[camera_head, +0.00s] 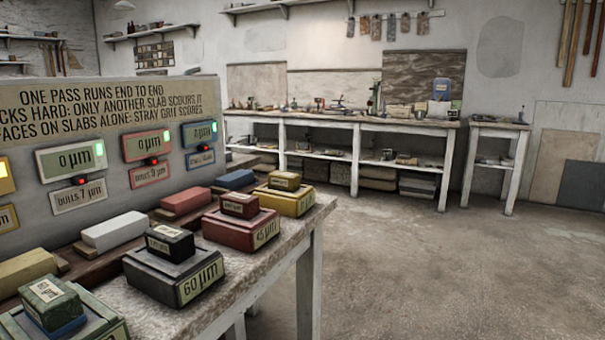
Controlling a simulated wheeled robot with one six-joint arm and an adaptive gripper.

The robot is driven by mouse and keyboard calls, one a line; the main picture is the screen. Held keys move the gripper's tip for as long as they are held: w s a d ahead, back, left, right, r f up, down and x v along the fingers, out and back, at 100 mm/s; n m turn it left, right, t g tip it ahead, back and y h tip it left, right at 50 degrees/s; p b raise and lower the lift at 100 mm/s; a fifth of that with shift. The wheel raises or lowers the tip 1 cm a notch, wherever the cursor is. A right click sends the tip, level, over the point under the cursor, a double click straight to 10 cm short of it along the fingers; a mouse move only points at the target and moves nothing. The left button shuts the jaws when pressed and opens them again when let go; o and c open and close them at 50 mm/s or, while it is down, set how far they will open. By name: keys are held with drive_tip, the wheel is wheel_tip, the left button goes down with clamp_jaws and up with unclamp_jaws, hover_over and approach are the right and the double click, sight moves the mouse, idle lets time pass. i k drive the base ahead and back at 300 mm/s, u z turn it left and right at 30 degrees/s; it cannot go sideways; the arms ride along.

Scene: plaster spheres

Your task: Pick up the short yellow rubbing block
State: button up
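A small short yellow block (284,181) with a dark-printed label on its front lies on top of a larger yellow slab (300,202) near the far end of the bench. A longer dull yellow block (25,268) lies at the left edge, behind the nearer slabs. My gripper is not in view.
Along the bench (250,283) are a red slab (238,233) with a dark red block (239,205), a black 60 µm slab (172,278) with a black block (170,241), and a green block (48,303). A signboard (110,140) stands behind. Floor at right is clear.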

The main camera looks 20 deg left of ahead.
sight(277, 180)
drive_tip(key=u, duration=0.45)
drive_tip(key=i, duration=0.95)
drive_tip(key=u, duration=1.05)
drive_tip(key=i, duration=0.25)
drive_tip(key=u, duration=0.1)
